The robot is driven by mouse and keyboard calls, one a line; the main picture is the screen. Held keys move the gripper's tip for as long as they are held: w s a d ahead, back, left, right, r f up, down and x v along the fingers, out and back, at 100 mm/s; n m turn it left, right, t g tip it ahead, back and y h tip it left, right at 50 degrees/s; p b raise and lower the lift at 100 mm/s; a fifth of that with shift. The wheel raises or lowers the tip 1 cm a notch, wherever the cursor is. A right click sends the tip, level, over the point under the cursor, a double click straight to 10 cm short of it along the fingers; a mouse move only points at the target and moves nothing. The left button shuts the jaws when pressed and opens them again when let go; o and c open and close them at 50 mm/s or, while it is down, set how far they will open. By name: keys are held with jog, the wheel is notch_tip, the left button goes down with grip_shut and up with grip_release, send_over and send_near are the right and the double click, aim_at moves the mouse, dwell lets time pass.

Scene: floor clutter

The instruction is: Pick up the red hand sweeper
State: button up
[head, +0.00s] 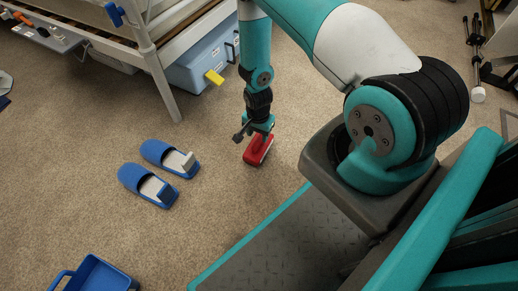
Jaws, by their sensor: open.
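The red hand sweeper (257,152) lies on the beige carpet near the middle of the head view. It has a red body with a pale edge along its lower right side. My gripper (255,133) hangs pointing down directly over its upper part and hides some of it. The jaws are open. I cannot tell whether the fingers touch the sweeper or straddle it.
A pair of blue slippers (148,184) lies to the left. A bed frame (158,75) with a blue storage box (203,62) under it stands behind. A blue bin (97,275) is at the lower left. Carpet around the sweeper is clear.

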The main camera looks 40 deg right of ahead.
aim_at(258, 139)
notch_tip(258, 139, down, 4)
jog(key=shift+s+b, duration=0.1)
jog(key=shift+b, duration=1.05)
jog(key=shift+r, duration=0.15)
grip_shut()
jog(key=shift+r, duration=0.15)
notch_tip(258, 139, up, 20)
jog(key=p, duration=1.1)
